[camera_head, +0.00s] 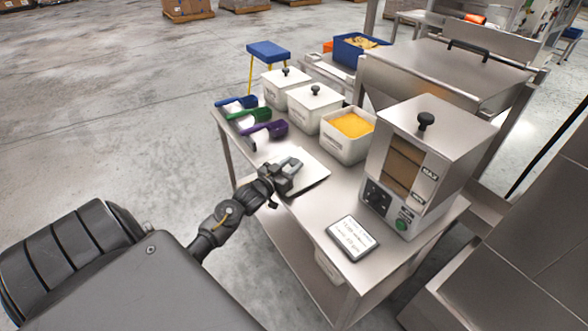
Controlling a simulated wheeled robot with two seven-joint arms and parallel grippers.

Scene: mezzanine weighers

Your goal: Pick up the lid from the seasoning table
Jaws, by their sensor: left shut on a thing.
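The lid (316,178) is a flat, pale square plate at the near left part of the steel seasoning table (302,208). My left gripper (291,166) is over the lid's middle and shut on it; the fingers hide the knob. I cannot tell whether the lid touches the table or is slightly above it. An open white bin (343,148) with yellow-orange seasoning (352,125) stands just behind the lid, uncovered. My right gripper is not in view.
Two lidded white bins (309,116) (281,94) stand farther back. Blue, green and purple scoops (264,131) lie along the left edge. A steel machine (420,165) with a black knob stands right. A framed sign (352,239) lies near the front. Bare tabletop lies between sign and lid.

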